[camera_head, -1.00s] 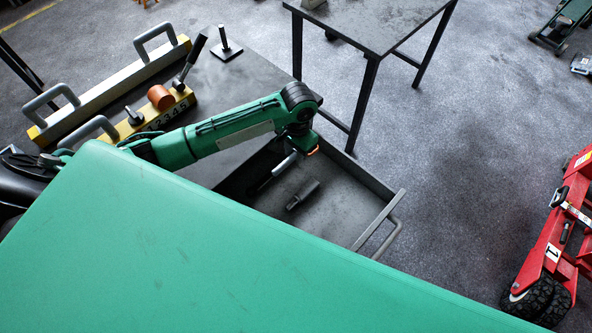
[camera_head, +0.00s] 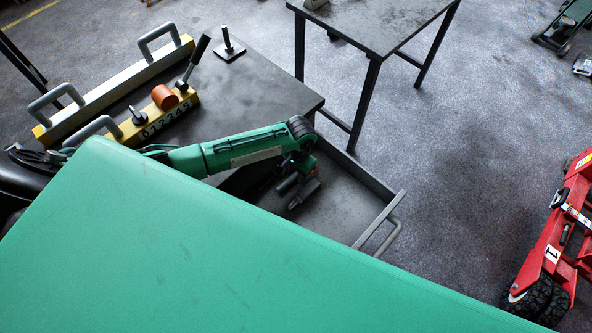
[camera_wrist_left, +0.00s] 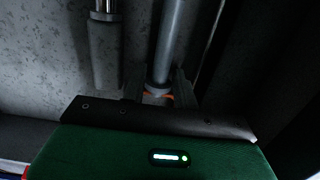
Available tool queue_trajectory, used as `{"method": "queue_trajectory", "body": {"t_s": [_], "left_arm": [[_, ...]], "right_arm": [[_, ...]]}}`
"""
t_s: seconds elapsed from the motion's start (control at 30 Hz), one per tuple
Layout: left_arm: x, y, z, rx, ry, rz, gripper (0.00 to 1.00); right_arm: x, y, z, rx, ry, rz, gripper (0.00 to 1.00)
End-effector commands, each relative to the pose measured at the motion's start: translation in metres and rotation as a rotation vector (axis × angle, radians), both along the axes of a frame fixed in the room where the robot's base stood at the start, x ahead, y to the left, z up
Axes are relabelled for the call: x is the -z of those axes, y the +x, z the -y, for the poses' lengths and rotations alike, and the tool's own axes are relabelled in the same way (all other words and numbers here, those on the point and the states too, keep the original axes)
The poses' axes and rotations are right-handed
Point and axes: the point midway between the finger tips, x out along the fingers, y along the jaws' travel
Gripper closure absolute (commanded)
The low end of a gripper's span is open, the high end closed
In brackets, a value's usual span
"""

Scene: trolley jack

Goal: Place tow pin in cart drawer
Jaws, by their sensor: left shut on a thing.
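The cart drawer (camera_head: 352,190) is pulled open beside the dark cart top (camera_head: 262,88). My left gripper (camera_head: 297,172) is low inside the drawer. In the left wrist view the gripper (camera_wrist_left: 155,98) is shut on a long grey rod (camera_wrist_left: 172,42), which appears to be the tow pin. The rod points away over the drawer floor; I cannot tell if it touches. A dark cylindrical piece with a thinner shiny shaft (camera_wrist_left: 104,45) lies left of it, and a dark piece shows beside the gripper in the head view (camera_head: 304,194). My right gripper is out of view.
The drawer handle (camera_head: 380,232) is at its outer end. On the cart are a yellow numbered block (camera_head: 155,122), an orange cylinder (camera_head: 164,97), a long beam with grey handles (camera_head: 112,88) and a black T-shaped piece (camera_head: 230,45). A red jack (camera_head: 550,250) stands right on open floor.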

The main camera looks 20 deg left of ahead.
Motion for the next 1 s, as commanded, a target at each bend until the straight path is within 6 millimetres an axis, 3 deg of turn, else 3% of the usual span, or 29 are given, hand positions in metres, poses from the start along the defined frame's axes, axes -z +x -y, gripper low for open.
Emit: {"method": "queue_trajectory", "body": {"t_s": [0.07, 0.1, 0.2, 0.6, 1.0], "left_arm": [[0.001, 0.000, 0.000, 0.000, 0.000, 0.001, 1.00], [0.002, 0.000, 0.000, 0.000, 0.000, 0.000, 0.69], [0.002, 0.000, 0.000, 0.000, 0.000, 0.000, 0.49], [-0.006, 0.001, 0.000, -0.001, 0.000, 0.000, 0.49], [-0.084, 0.008, 0.002, 0.000, 0.000, 0.003, 0.49]], "right_arm": [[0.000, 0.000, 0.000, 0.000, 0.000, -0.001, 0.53], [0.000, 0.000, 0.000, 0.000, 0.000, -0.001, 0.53], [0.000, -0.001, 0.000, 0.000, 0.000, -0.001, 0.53], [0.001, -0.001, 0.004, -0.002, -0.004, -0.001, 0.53], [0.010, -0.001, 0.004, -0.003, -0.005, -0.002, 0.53]]}}
